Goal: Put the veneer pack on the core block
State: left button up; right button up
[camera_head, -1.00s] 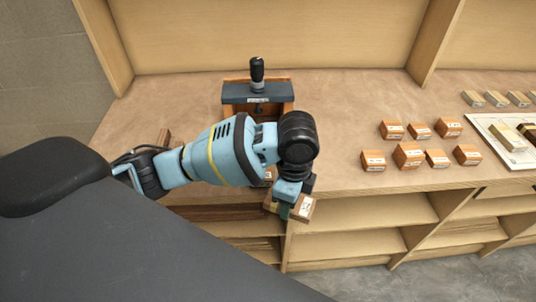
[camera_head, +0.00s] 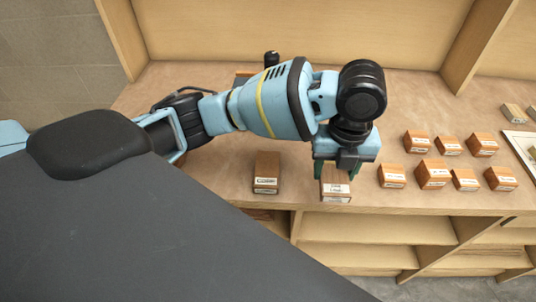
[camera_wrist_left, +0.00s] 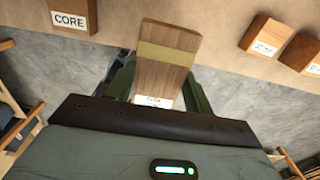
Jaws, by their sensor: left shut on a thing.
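The core block (camera_head: 266,172) is a dark wooden block with a white label, lying near the bench's front edge, left of my left gripper. It also shows at the top left of the left wrist view (camera_wrist_left: 74,17), where its label reads CORE. My left gripper (camera_head: 336,178) points down and is shut on the veneer pack (camera_head: 335,189), a wooden pack with a white label. In the left wrist view the pack (camera_wrist_left: 165,72) shows a lighter band across it, between the green fingers. The pack is apart from the core block. My right gripper is not in view.
Several small labelled wooden blocks (camera_head: 433,173) stand in two rows to the right. A black-knobbed device (camera_head: 271,58) at the back is mostly hidden by my arm. A pale tray (camera_head: 525,148) lies at the right edge. Open shelves (camera_head: 380,228) are below the bench.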

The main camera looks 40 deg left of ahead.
pick_arm(q)
jog(key=p, duration=0.1)
send_over(267, 168)
jog(key=d, duration=0.1)
jog(key=shift+w+d+f, duration=0.15)
jog(key=shift+d+f, duration=0.05)
jog(key=shift+f, duration=0.35)
jog(key=shift+a+f, duration=0.2)
jog(key=shift+a, duration=0.6)
jog(key=shift+d+f, duration=0.1)
jog(key=shift+f, duration=1.6)
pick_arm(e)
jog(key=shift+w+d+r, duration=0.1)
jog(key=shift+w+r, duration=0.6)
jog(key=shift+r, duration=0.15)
pick_arm(q)
jog(key=o, duration=0.6)
jog(key=shift+f, duration=0.15)
jog(key=o, duration=0.4)
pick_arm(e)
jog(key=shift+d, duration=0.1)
pick_arm(q)
notch_tip(267, 168, up, 12)
jog(key=p, duration=0.1)
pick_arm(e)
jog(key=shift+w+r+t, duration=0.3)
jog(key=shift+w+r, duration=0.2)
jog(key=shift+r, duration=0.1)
